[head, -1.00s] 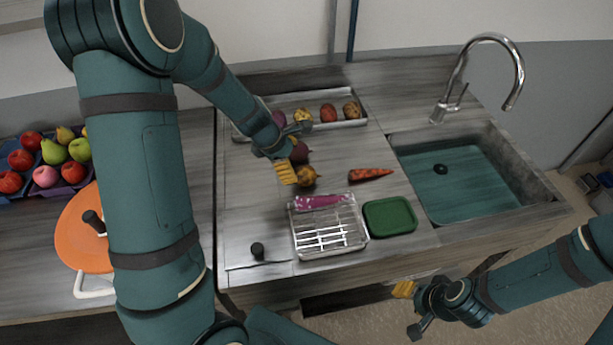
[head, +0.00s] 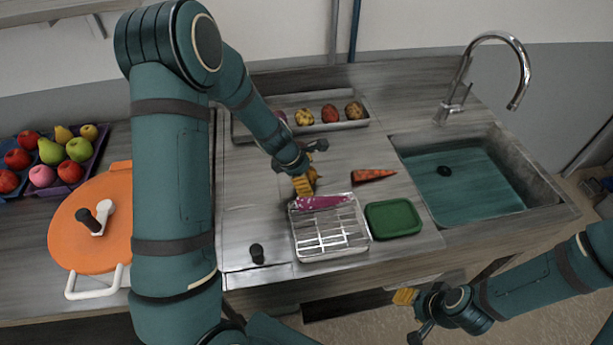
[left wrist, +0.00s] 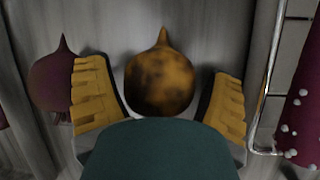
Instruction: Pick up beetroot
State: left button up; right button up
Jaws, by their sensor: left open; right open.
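A dark purple beetroot (left wrist: 52,82) with a pointed tip lies on the counter at the left of the left wrist view, outside my left finger pads. A yellow-brown bulb with dark patches (left wrist: 160,82), similarly shaped, lies between the open yellow pads of my left gripper (left wrist: 160,95). I cannot tell whether the pads touch it. In the head view my left gripper (head: 307,182) is low over the counter behind the wire rack, and it mostly hides both bulbs. My right gripper (head: 411,315) is open and empty in front of the counter.
A wire rack (head: 330,232) with a pink spotted item (head: 320,202) is close to my left gripper. A green container (head: 393,218), a carrot (head: 372,176) and the sink (head: 465,185) are to the right. A metal tray (head: 268,126) with several vegetables stands behind.

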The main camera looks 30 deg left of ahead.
pick_arm(q)
jog(key=c, duration=1.1)
jog(key=shift+o, duration=0.2)
jog(key=shift+r, duration=0.1)
notch_tip(320, 180, up, 10)
jog(key=p, duration=0.3)
jog(key=shift+p, duration=0.35)
